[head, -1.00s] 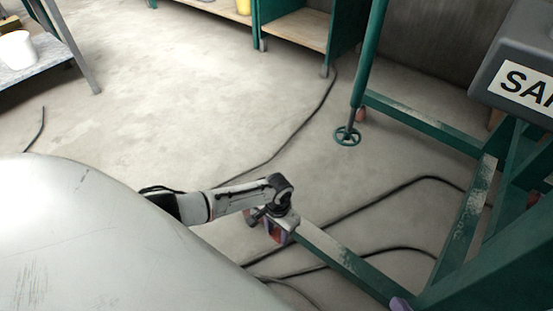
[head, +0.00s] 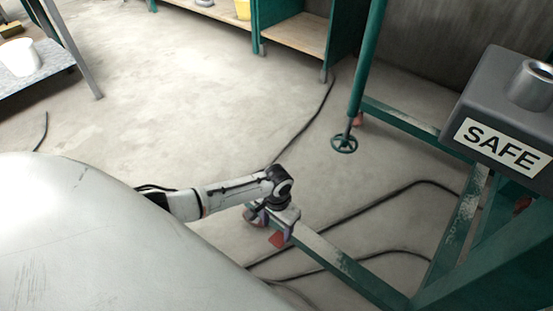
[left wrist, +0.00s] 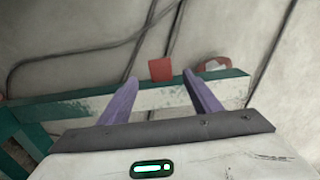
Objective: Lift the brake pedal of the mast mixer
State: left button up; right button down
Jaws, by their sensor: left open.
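The brake pedal, a small red plate, shows in the head view (head: 279,240) beside the end of the green frame's lower beam (head: 345,262). The red pedal also shows in the left wrist view (left wrist: 160,69), at the beam's far edge and between the lines of my two purple fingers. My left gripper (head: 266,221) is over the beam end, its fingers apart, with nothing seen held. In the left wrist view the open fingers (left wrist: 160,88) reach across the worn beam towards the pedal; I cannot tell whether they touch it. My right gripper is not in view.
A grey box labelled SAFE (head: 503,135) stands at the right by the green frame. A green post with a round foot (head: 344,144) stands behind. Black cables (head: 385,199) lie on the floor. A large pale rounded body (head: 90,240) fills the lower left. Open floor lies behind my arm.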

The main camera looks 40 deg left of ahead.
pick_arm(q)
notch_tip(320, 180, up, 3)
jog(key=shift+f+p, duration=0.1)
jog(key=shift+p, duration=0.3)
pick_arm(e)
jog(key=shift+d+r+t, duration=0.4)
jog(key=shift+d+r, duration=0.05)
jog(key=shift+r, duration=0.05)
